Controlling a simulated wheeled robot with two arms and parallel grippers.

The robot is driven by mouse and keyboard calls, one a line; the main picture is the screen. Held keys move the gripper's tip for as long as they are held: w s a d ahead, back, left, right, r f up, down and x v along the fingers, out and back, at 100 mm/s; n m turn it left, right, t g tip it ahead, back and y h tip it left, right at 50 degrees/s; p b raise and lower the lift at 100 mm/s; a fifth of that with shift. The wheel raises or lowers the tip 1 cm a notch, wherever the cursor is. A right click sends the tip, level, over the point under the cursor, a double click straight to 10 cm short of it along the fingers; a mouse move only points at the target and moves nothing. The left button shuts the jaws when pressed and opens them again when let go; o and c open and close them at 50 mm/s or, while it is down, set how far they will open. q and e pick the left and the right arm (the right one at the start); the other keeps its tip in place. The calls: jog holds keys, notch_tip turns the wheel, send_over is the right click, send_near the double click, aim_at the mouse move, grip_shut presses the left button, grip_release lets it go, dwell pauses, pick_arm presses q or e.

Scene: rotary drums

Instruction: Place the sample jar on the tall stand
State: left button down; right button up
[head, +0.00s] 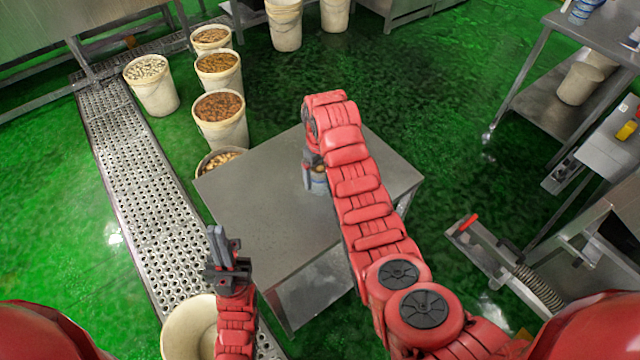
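A small jar (319,184) with white and blue on it shows at the end of my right arm, over the back part of a grey metal-topped stand (265,215). My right gripper (312,168) points down with its dark fingers at the jar's upper part and looks shut on it. The arm hides part of the jar, and I cannot tell whether its base touches the top. My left gripper (228,243) points upward, empty, left of the stand's front edge. Its fingers lie close together, and the gap between them is unclear.
Several filled buckets (220,120) stand behind and left of the stand. A perforated metal drain cover (145,200) runs along the left floor. A pale bucket (188,330) is below my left gripper. A metal table (590,35) and machinery (495,255) stand right. Most of the top is bare.

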aim_at(320, 182)
jog(key=shift+w+a, duration=0.1)
jog(key=shift+w, duration=0.1)
jog(key=shift+s+f+p, duration=0.15)
jog(key=shift+f+p, duration=0.7)
jog(key=shift+f, duration=0.85)
jog(key=shift+f, duration=0.15)
jog(key=o, duration=1.6)
